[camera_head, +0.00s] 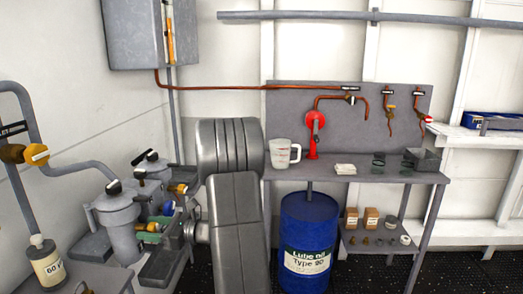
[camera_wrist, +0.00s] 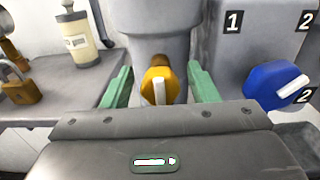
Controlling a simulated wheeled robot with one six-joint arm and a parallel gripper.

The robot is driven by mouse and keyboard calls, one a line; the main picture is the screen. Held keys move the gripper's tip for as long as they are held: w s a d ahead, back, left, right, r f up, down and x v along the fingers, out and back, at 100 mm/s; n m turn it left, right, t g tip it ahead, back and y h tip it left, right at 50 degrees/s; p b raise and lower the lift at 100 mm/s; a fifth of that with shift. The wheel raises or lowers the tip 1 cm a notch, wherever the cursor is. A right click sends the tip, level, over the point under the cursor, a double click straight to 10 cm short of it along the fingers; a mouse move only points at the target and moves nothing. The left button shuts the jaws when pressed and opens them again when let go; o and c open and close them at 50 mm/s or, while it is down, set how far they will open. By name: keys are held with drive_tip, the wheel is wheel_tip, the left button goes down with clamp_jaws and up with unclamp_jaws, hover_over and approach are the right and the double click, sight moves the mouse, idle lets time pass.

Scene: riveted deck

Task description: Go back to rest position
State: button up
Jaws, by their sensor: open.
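My gripper (camera_wrist: 160,84) is open in the wrist view, with its two green fingers spread apart. A yellow knob (camera_wrist: 152,88) with a white bar shows between the fingers, on the lower part of a grey housing (camera_wrist: 155,20). I cannot tell whether the fingers touch it; a gap shows on both sides. Nothing is held. In the head view my arm reaches to the left, and the green fingers are small and partly hidden among the grey filter housings (camera_head: 117,222).
A blue knob (camera_wrist: 275,85) is close on the right, by labels 1 and 2. A cream bottle (camera_head: 46,262) and a padlock (camera_wrist: 20,88) are on the left. A bench (camera_head: 375,176) holds a jug (camera_head: 284,154) and red pump (camera_head: 313,135); a blue drum (camera_head: 307,240) stands below.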

drive_tip(key=shift+m+p, duration=0.6)
drive_tip(key=shift+m, duration=0.2)
